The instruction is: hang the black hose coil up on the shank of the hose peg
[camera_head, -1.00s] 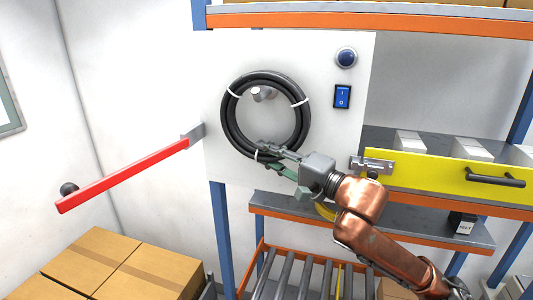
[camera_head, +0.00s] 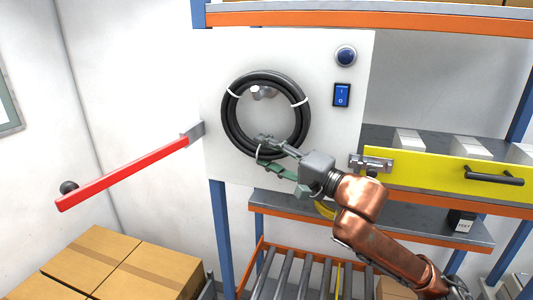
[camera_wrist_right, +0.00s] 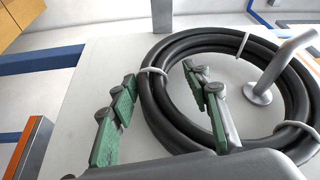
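The black hose coil (camera_head: 229,120), bound with white ties, is upright against the white panel. The grey metal hose peg (camera_head: 264,92) shows inside the ring, just under its top. In the right wrist view the peg (camera_wrist_right: 258,93) has a round base within the coil (camera_wrist_right: 160,112), and its bent shank points out toward the upper right. I cannot tell for sure whether the hose bears on the shank. My right gripper (camera_head: 262,151) is open at the coil's bottom. In the right wrist view its fingers (camera_wrist_right: 158,75) straddle the hose, one inside the ring, one outside. My left gripper is out of view.
The panel (camera_head: 210,145) carries a blue round button (camera_head: 346,57) and a blue rocker switch (camera_head: 342,95). A red bar (camera_head: 125,175) sticks out at left. A yellow drawer front (camera_head: 420,175) is at right. Cardboard boxes (camera_head: 95,265) and a roller conveyor (camera_head: 300,270) lie below.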

